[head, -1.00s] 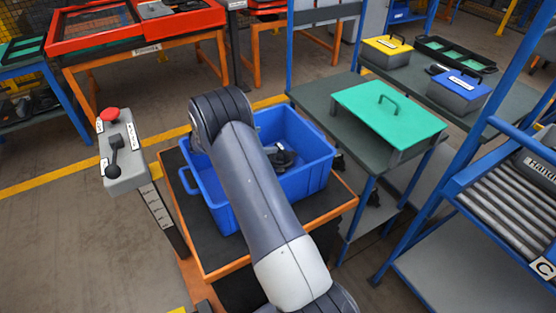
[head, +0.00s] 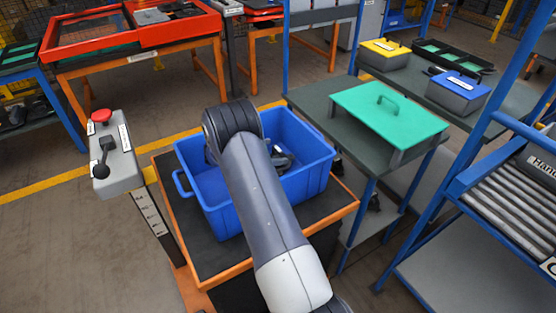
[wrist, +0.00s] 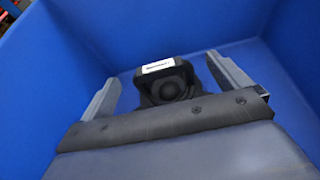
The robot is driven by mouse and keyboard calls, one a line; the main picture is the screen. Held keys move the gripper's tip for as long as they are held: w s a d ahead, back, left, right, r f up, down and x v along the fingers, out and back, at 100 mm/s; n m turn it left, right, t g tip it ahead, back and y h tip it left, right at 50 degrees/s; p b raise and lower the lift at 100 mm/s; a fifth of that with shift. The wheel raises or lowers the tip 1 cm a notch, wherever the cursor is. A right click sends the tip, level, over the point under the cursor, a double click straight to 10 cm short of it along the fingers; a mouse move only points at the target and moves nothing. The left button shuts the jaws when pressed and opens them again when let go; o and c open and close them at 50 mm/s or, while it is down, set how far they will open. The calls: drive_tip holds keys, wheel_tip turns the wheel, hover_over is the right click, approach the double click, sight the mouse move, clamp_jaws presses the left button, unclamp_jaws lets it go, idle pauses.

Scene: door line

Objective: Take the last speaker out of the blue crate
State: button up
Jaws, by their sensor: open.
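The blue crate (head: 222,215) stands on a black-topped cart with an orange edge in the head view. Its blue walls (wrist: 60,50) fill most of the wrist view. The speaker (wrist: 168,82) is black, with a round cone and a white label on its upper edge, and lies inside the crate. My gripper (wrist: 165,85) is open, with one finger on each side of the speaker and gaps showing between. I cannot tell whether anything touches. In the head view my arm hides part of the crate's inside; dark and grey parts show beside it.
A control box (head: 118,160) with a red button and a black lever stands left of the cart. A table with a green lid (head: 390,112) stands close on the right. A blue roller rack (head: 500,200) is at the far right. Red trays (head: 130,35) are behind.

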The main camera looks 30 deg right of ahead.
drive_tip(key=shift+x, duration=1.15)
drive_tip(key=shift+c, duration=0.4)
drive_tip(key=c, duration=1.2)
drive_tip(key=shift+o, duration=0.2)
drive_tip(key=shift+r, duration=0.1)
